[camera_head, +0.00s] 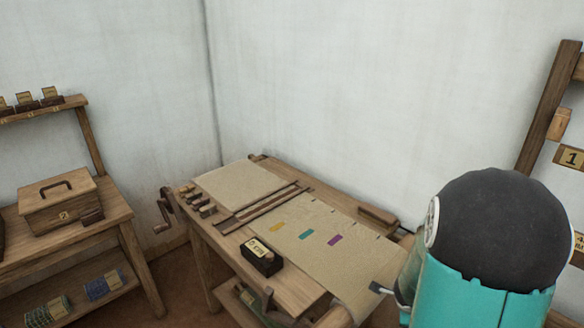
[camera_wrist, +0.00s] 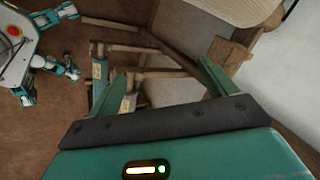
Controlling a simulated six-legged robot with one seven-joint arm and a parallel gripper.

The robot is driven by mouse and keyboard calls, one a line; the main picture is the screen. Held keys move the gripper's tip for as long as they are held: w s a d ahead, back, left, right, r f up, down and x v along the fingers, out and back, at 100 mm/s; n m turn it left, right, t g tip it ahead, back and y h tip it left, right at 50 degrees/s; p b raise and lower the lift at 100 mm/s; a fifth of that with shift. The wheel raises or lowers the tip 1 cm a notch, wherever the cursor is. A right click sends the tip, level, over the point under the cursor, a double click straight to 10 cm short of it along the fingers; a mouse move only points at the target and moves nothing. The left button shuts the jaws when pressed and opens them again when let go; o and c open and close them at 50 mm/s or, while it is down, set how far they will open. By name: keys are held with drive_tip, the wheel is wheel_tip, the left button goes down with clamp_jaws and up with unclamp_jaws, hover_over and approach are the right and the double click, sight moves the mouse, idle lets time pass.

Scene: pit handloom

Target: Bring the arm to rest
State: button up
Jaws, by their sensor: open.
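My gripper (camera_wrist: 155,82) shows in the wrist view with its two green fingers spread wide apart and nothing between them. Beyond the fingers are wooden frame parts and a pale cloth, with brown floor to the left. In the head view, a teal and black part of my arm fills the lower right, and a small dark tip beside it is near the cloth's right edge. I cannot tell from there whether anything touches the loom (camera_head: 285,287).
The loom's cloth (camera_head: 345,250) carries yellow, green and purple patches. A dark labelled box (camera_head: 261,257) sits on its front edge. A lidded wooden box (camera_head: 60,203) stands on the left table (camera_head: 115,214). A rack (camera_head: 549,110) with number tags stands at the right.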

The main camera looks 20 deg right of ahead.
drive_tip(key=w+a+r+n+t+y, duration=0.35)
drive_tip(key=a+r+n, duration=0.25)
drive_tip(key=a+r, duration=0.3)
drive_tip(key=w+a+r+n+t+y, duration=0.2)
drive_tip(key=w+a+r+n, duration=0.3)
drive_tip(key=a+r, duration=0.4)
drive_tip(key=s+a+r+n+g, duration=0.1)
drive_tip(key=s+a+r+n, duration=0.2)
drive_tip(key=s+a+n, duration=0.2)
drive_tip(key=s+a+r+n+g, duration=0.2)
drive_tip(key=s+a+r+n, duration=0.2)
drive_tip(key=s+n, duration=0.4)
drive_tip(key=s+a+h, duration=0.1)
drive_tip(key=s, duration=0.2)
drive_tip(key=shift+a+r+n, duration=0.25)
drive_tip(key=shift+r+n, duration=0.05)
